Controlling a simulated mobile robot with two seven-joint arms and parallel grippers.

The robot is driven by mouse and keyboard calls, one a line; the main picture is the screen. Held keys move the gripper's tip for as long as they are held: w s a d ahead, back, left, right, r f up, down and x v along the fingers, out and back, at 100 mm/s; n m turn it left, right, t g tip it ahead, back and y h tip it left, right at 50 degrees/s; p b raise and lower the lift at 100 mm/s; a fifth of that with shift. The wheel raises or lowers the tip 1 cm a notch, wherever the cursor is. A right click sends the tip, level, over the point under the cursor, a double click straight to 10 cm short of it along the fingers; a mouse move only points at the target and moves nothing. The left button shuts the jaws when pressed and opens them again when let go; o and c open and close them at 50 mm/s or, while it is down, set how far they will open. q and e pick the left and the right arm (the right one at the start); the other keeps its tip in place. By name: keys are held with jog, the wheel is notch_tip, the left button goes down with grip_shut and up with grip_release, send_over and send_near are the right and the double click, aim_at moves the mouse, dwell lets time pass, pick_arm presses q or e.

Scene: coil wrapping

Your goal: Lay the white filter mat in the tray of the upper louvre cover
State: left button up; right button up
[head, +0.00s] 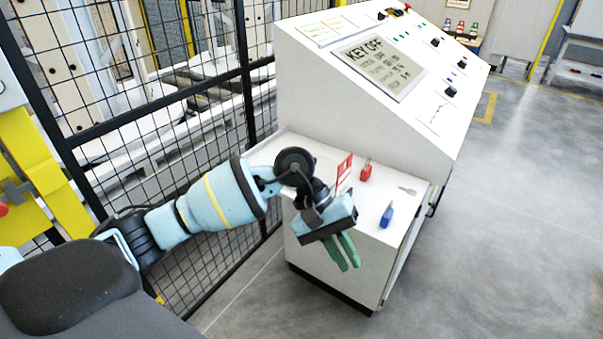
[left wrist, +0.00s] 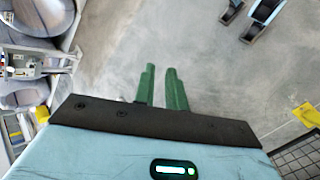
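I can make out neither the white filter mat nor the upper louvre cover with its tray in either view. My left gripper (head: 343,252) hangs in front of the near edge of a white control console, its green fingers pointing down. In the left wrist view the two green fingers (left wrist: 161,88) stand a little apart, with bare floor showing between them and nothing held. My right gripper is in neither view.
The white console (head: 335,108) has a sloped panel with a "KEY OFF" display (head: 380,67). Its shelf carries a red padlock (head: 366,170) and a blue padlock (head: 387,215). A black mesh fence (head: 160,130) runs along the left. Open grey floor (head: 510,220) lies at right.

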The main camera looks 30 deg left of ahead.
pick_arm(q)
jog(key=s+d+n+t+h, duration=0.5)
jog(key=d+n+h, duration=0.55)
jog(key=n, duration=0.85)
jog(key=s+a+f+n+t+y, duration=0.1)
jog(key=a+f+n+t+y, duration=0.5)
jog(key=n, duration=0.9)
jog(key=s+a+f+n+t+y, duration=0.2)
jog(key=a+f+n+t+y, duration=0.35)
jog(key=n, duration=1.05)
jog(key=s+a+f+n+g+y, duration=0.2)
jog(key=s+a+f+n+g, duration=0.1)
jog(key=s+f+n, duration=0.5)
jog(key=s+a+f+n+g+y, duration=0.2)
jog(key=s+f+n+g+y, duration=0.1)
jog(key=s+f+n, duration=0.5)
jog(key=s+f, duration=0.2)
jog(key=s, duration=0.2)
jog(key=shift+s+a+g, duration=0.25)
jog(key=shift+a+g, duration=0.1)
jog(key=shift+a, duration=0.05)
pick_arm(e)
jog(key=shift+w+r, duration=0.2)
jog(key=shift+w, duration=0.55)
